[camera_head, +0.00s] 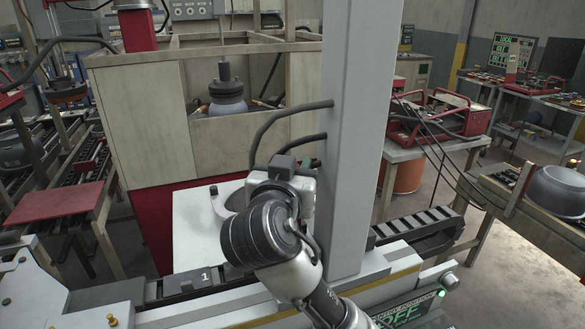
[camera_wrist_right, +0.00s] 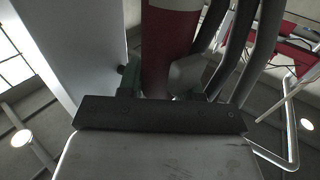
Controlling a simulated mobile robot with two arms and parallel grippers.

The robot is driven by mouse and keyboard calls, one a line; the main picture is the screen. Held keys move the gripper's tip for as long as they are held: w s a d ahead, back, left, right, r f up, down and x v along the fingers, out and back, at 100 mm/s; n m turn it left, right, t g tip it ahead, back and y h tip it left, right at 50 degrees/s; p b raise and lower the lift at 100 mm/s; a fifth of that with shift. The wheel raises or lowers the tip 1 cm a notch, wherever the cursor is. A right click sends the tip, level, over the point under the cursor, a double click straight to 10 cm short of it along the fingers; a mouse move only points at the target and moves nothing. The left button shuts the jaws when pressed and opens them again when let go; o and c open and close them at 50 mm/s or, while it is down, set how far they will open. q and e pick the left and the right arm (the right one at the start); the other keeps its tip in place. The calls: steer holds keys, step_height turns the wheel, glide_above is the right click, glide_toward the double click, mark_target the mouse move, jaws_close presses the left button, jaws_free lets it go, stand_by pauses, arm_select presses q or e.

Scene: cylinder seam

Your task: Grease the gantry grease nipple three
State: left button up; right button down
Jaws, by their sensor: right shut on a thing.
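The gantry's grey column (camera_head: 350,130) stands upright on a white rail beam. A plate marked "1" (camera_head: 205,277) sits on the beam to the left of the column. Small brass-coloured fittings (camera_head: 112,319) show at the lower left; I cannot tell whether they are grease nipples, and I cannot make out nipple three. My right arm reaches up from below, with its wrist just left of the column. In the right wrist view my right gripper (camera_wrist_right: 163,88) is shut on a red and white cylinder (camera_wrist_right: 168,45); the head view hides its fingers. My left gripper is out of view.
Dark hoses (camera_head: 265,120) run beside my right wrist to the column. A beige enclosure (camera_head: 150,110) stands behind. A bench with a red frame (camera_head: 440,115) is at the right, and a metal pot (camera_head: 558,190) sits on another table. Open floor shows at the lower right.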

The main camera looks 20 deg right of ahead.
steer(key=shift+r, duration=0.1)
steer(key=shift+r+p, duration=2.6)
steer(key=shift+r, duration=0.9)
steer(key=shift+f, duration=0.1)
